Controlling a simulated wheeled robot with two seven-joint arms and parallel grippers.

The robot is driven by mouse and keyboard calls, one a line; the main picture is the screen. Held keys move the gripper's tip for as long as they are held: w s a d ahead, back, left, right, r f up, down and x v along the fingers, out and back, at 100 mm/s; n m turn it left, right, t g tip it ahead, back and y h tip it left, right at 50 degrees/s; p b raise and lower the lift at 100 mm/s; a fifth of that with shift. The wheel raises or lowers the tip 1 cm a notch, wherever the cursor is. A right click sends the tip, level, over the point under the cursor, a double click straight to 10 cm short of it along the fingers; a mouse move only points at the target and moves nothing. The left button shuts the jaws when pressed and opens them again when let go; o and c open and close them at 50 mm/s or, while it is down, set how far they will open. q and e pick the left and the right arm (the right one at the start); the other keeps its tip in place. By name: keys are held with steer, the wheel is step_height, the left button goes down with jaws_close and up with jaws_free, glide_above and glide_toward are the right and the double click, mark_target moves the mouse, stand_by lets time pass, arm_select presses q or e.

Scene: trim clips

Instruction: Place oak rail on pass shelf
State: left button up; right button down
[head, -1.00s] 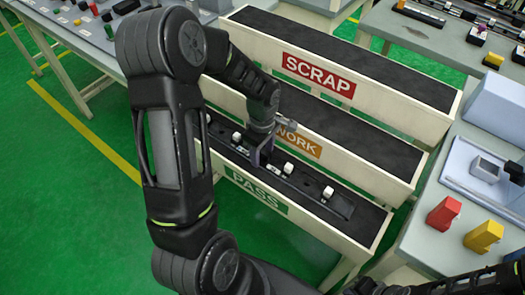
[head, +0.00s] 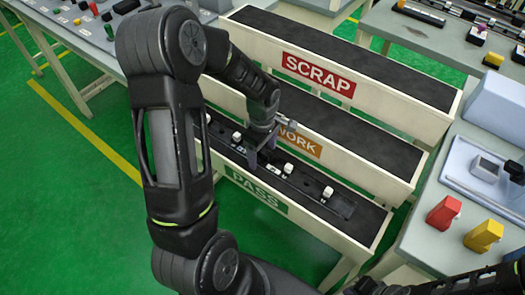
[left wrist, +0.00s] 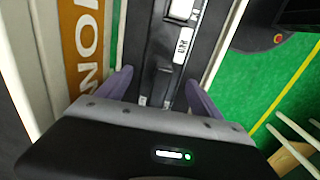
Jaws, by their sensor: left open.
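A long dark rail with several white clips, taken as the oak rail (head: 310,187), lies lengthwise on the black top of the pass shelf (head: 359,218), the lowest, nearest tier with a green PASS label. Its colour looks dark rather than oak. My left gripper (head: 262,156) is open above the middle of the rail, fingers pointing down. In the left wrist view, the rail (left wrist: 172,60) runs between the two spread purple fingers (left wrist: 160,90); I cannot tell how far below the tips it is.
The WORK tier (head: 375,160) and SCRAP tier (head: 400,82) rise behind the pass shelf, with empty black tops. A grey table at right holds a red block (head: 444,212), a yellow block (head: 484,236) and a grey tray. Green floor is clear at left.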

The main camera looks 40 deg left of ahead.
mark_target(262, 151)
arm_select(q)
step_height(262, 151, up, 12)
stand_by(0.4)
steer(key=shift+s, duration=0.1)
stand_by(0.6)
